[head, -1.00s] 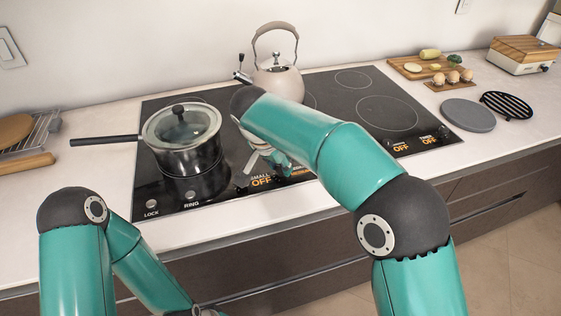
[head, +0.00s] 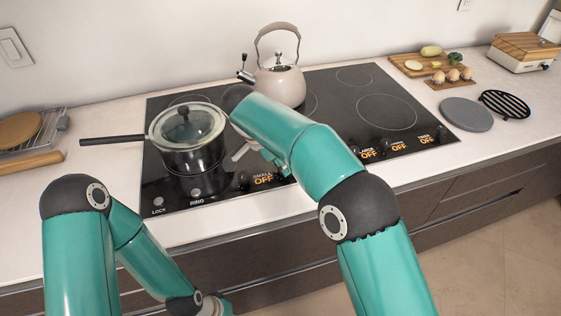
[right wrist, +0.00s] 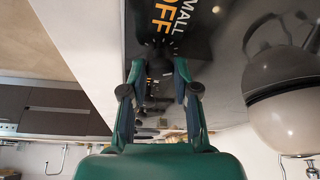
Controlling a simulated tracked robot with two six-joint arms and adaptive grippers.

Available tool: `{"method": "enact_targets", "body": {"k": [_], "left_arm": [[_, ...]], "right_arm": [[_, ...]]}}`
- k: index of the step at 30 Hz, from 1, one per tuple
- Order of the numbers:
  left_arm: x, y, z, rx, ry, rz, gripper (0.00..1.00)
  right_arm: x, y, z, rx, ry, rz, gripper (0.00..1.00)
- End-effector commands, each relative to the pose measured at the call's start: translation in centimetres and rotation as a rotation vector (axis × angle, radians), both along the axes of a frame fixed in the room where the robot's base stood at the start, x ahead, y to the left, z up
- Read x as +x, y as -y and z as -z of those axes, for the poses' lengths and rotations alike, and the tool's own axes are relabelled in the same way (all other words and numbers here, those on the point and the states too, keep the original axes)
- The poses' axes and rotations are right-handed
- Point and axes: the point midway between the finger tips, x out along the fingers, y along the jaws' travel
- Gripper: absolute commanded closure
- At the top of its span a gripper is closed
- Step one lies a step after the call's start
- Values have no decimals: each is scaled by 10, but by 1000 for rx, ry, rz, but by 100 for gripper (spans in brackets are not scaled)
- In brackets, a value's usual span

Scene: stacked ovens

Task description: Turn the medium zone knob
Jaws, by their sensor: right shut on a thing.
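The medium zone knob (right wrist: 153,66) is a dark shape between my right fingers in the right wrist view, just past the "SMALL OFF" label. My right gripper (right wrist: 157,76) is shut on it, though the contact is dim. In the head view my right forearm hides the knob and its label. Only a little of my right gripper (head: 284,166) shows under that arm, over the hob's front edge. The small zone label (head: 263,178) reads OFF, with its knob (head: 242,181) to its left. My left arm is at the lower left, and its gripper is out of frame.
A lidded pot (head: 188,142) stands on the black hob (head: 335,112), left of my right arm, its handle reaching left. A kettle (head: 280,84) stands behind. The large zone label (head: 368,153) reads OFF. Grey disc (head: 465,114) and black trivet (head: 505,104) lie on the right.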

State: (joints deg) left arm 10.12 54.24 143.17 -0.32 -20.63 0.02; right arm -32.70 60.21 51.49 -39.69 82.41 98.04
Motion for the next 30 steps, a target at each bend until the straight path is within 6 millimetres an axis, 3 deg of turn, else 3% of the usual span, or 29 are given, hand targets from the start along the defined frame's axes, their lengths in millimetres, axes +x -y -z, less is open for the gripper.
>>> {"method": "enact_targets", "body": {"k": [5, 6, 10, 23, 30], "left_arm": [[0, 0, 0, 0, 0, 0, 100], [0, 0, 0, 0, 0, 0, 100], [0, 0, 0, 0, 0, 0, 100], [0, 0, 0, 0, 0, 0, 100], [0, 0, 16, 0, 0, 0, 100]], "right_arm": [[1, 1, -1, -1, 5, 1, 100], [1, 1, -1, 0, 4, 1, 66], [1, 1, -1, 0, 4, 0, 45], [0, 0, 0, 0, 1, -4, 45], [-1, 1, 4, 1, 1, -111, 45]]}}
